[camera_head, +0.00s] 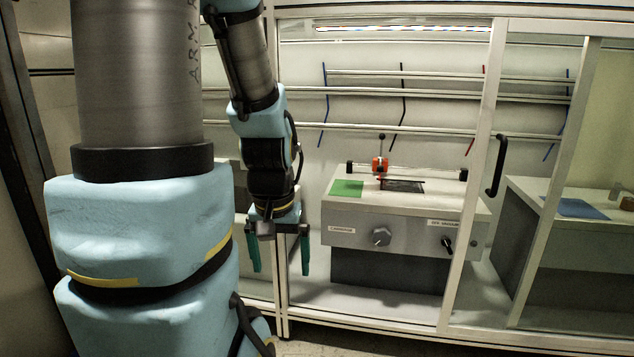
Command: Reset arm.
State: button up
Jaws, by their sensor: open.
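My gripper (279,254) hangs pointing down at the end of my arm, left of the middle of the view. Its two green-tipped fingers are spread apart with nothing between them. It is in front of the cabinet's lower left frame, left of the grey bench unit (350,238). It appears apart from the unit, though the exact depth is hard to tell. My large blue and grey arm links fill the left side and hide part of the cabinet behind them.
A framed glass door with a black handle (496,166) stands at the right. Behind it is a second bench with a blue sheet (583,209). Rails cross the back wall.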

notch_tip(320, 180, up, 33)
jog(key=p, duration=3.1)
jog(key=shift+f, duration=0.1)
